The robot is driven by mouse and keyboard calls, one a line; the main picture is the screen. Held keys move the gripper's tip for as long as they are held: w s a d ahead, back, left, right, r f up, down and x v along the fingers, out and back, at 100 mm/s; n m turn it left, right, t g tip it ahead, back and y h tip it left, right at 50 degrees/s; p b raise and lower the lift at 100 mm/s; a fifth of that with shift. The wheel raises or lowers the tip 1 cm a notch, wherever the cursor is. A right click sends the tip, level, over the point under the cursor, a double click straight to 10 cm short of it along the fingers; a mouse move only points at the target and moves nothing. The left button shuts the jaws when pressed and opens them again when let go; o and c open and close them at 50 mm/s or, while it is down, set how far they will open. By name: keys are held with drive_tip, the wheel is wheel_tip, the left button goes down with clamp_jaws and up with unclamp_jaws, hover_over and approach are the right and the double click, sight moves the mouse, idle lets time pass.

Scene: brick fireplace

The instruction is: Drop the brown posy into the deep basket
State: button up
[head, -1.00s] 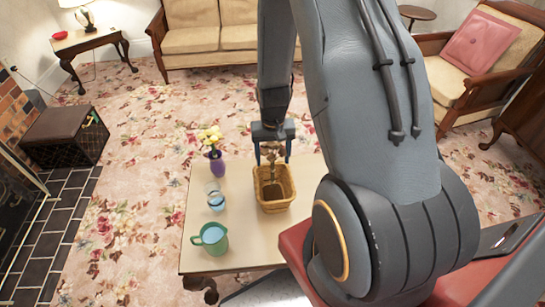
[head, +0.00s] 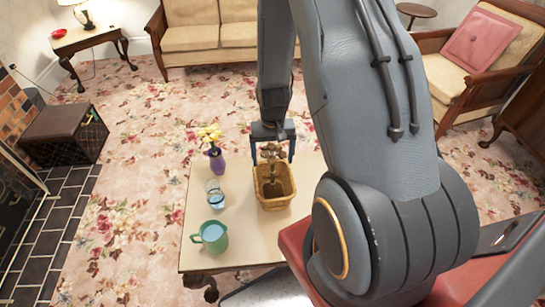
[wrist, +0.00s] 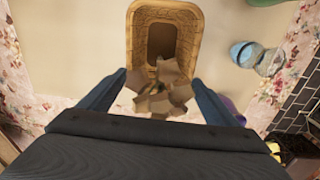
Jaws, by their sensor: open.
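The brown posy (head: 270,151) is at the far end of the wicker basket (head: 275,206), its stem pointing down over the basket's inside. In the wrist view the posy's papery brown head (wrist: 163,95) overlaps the near rim of the basket (wrist: 136,45). My gripper (head: 272,160) is open, with one finger on each side of the posy and gaps between. In the wrist view my gripper (wrist: 160,78) also shows spread fingers. I cannot tell whether the posy touches the basket.
The basket stands on a cream table (head: 235,250). Left of it are a purple vase with yellow flowers (head: 216,160), a glass jar (head: 214,195) and a teal mug (head: 211,237). A sofa (head: 215,40) and an armchair (head: 470,60) stand farther off on flowered carpet.

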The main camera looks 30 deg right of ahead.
wheel_tip(320, 180, up, 13)
drive_tip(key=shift+r+b, duration=0.1)
drive_tip(key=shift+b, duration=0.3)
drive_tip(key=s+a+r+n, duration=0.4)
drive_tip(key=s+a+r, duration=0.5)
drive_tip(key=s+a, duration=0.2)
drive_tip(key=shift+s+r+n, duration=0.3)
drive_tip(key=shift+s, duration=0.2)
